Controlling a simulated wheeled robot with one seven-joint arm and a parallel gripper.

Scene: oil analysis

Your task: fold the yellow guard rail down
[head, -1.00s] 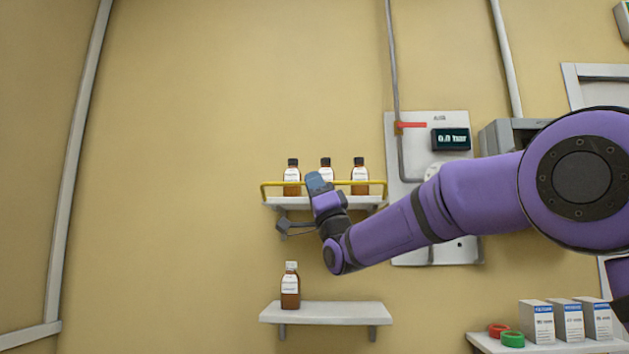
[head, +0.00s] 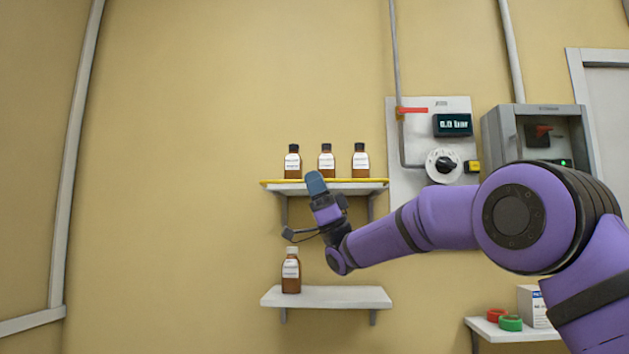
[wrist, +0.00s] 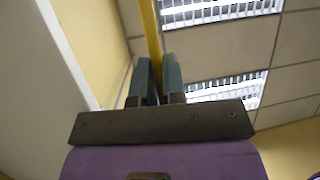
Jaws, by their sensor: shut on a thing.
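The yellow guard rail (head: 362,181) lies low along the front edge of the upper white shelf (head: 350,188), about level with the shelf board. My gripper (head: 315,183) is at the front of that shelf, left of its middle. In the wrist view the rail (wrist: 152,35) runs up between the two blue-grey fingers (wrist: 158,75), which are shut on it. Three brown bottles with white labels and black caps (head: 326,161) stand upright on the shelf behind the rail. The part of the rail behind my fingers is hidden in the head view.
A brown bottle with a pale cap (head: 291,272) stands on the lower shelf (head: 345,297), below my wrist. The wall at left is clear.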

